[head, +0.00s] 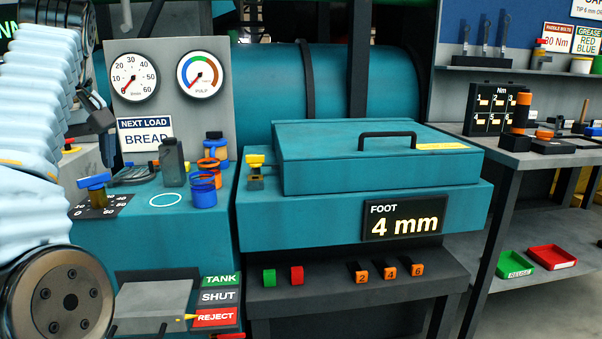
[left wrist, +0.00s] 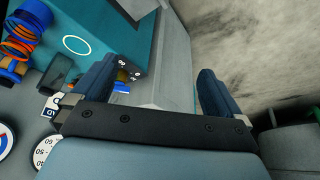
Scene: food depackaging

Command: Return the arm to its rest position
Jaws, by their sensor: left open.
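My left arm, in a pale blue ribbed sleeve (head: 35,140), fills the left edge of the head view. My left gripper (head: 97,125) shows partly behind it as a dark shape, in front of the gauge panel's left side. In the left wrist view the left gripper (left wrist: 155,88) has its two blue-grey fingers well apart, with nothing between them. Beyond the fingers lie the side of the teal cabinet and the grey floor. My right gripper is in neither view.
The teal cabinet (head: 150,240) bears a dark bottle (head: 172,162), a blue-and-orange ringed stack (head: 205,188) and a blue-handled knob (head: 95,182). The gauge panel (head: 170,95) stands behind. A lidded teal machine (head: 375,160) is at centre; a grey bench (head: 550,152) is at right.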

